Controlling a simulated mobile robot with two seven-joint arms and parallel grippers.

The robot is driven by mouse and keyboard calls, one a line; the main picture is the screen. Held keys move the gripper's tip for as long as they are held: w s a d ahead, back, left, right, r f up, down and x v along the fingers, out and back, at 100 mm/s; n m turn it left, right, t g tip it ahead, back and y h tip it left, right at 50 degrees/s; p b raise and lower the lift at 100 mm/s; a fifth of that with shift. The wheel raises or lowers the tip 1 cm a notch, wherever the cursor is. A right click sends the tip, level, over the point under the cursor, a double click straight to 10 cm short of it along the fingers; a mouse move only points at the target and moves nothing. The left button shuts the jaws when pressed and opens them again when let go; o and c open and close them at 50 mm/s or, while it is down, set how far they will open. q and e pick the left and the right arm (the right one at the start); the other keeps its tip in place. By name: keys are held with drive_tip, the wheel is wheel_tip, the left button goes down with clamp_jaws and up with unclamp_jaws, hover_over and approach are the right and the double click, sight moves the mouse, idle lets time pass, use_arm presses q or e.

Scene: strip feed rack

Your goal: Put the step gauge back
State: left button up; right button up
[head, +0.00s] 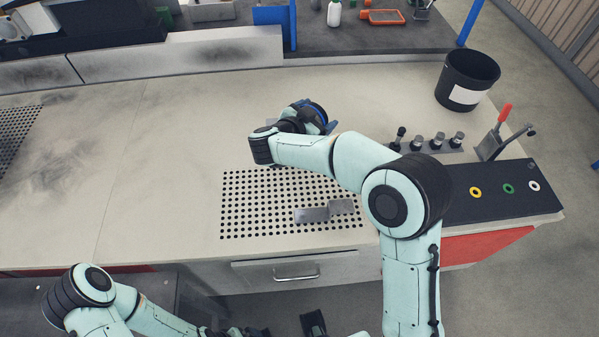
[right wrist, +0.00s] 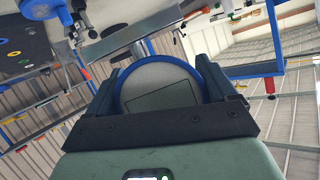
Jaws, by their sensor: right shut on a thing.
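My right gripper (head: 318,116) is over the worktop behind the perforated plate, partly hidden by its own wrist. In the right wrist view it is shut on a blue-rimmed round thing (right wrist: 160,75) with a grey face and a dark rectangular outline. I cannot tell whether this is the step gauge. A flat grey metal piece with a step in it (head: 313,214) lies on the perforated plate (head: 240,205), beside my right forearm; it may be the step gauge.
A black bin (head: 467,80) stands at the back right. Several small posts (head: 437,141), a red-handled clamp (head: 497,135) and a dark board (head: 510,205) with yellow, green and white rings are at the right. A drawer handle (head: 297,276) sticks out in front.

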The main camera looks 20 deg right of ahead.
wheel_tip(320, 180, down, 20)
drive_tip(key=b, duration=0.2)
drive_tip(key=shift+d+r+b, duration=0.1)
drive_tip(key=shift+r+b, duration=0.1)
drive_tip(key=shift+b, duration=0.15)
drive_tip(key=o, duration=1)
drive_tip(key=shift+f, duration=0.15)
drive_tip(key=shift+r, duration=0.2)
drive_tip(key=v, duration=1.2)
drive_tip(key=shift+s+f, duration=0.1)
